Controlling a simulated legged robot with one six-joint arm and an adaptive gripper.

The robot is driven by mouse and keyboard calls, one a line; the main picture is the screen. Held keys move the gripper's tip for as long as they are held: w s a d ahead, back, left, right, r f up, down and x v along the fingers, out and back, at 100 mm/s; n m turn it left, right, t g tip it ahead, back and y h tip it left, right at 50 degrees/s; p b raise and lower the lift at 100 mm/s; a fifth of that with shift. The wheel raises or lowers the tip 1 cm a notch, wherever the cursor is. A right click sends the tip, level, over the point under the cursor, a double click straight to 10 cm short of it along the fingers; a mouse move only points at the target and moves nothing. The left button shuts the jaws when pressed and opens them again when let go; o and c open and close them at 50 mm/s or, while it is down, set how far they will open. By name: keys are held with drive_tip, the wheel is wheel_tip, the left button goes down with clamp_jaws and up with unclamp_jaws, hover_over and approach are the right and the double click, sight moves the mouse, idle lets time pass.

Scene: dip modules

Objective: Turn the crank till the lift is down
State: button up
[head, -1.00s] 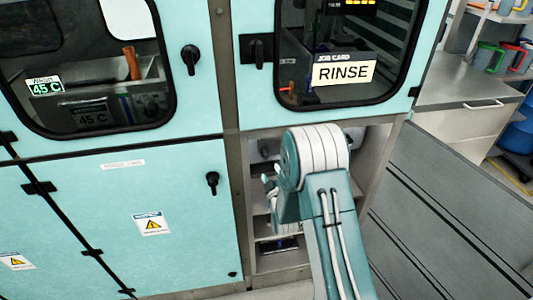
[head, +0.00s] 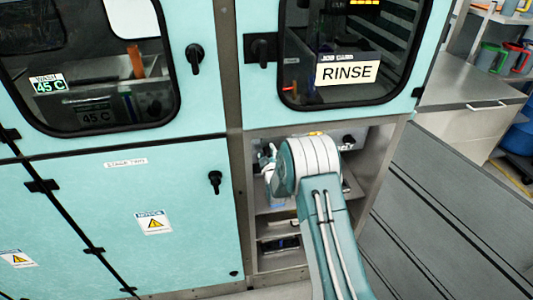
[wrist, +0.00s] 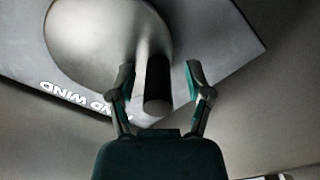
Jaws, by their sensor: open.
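The crank shows in the wrist view as a round grey disc (wrist: 105,35) with a dark cylindrical handle (wrist: 158,82) standing out from it. My gripper (wrist: 159,68) is open, with one finger on each side of the handle. Gaps show between the handle and both fingers, so it is not gripped. In the head view my arm reaches into an open recess (head: 285,225) below the RINSE window, and its bulk hides most of the crank and gripper. I cannot make out the lift or its height.
A plate (wrist: 225,40) with partly hidden lettering ending in "WIND" lies behind the crank. Teal cabinet doors (head: 120,210) stand left of the recess, and a grey panel (head: 440,230) stands to its right. The RINSE window (head: 350,50) is above.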

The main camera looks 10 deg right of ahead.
clamp_jaws()
drive_tip(key=shift+a+m, duration=0.15)
drive_tip(key=shift+m, duration=0.25)
idle(0.4)
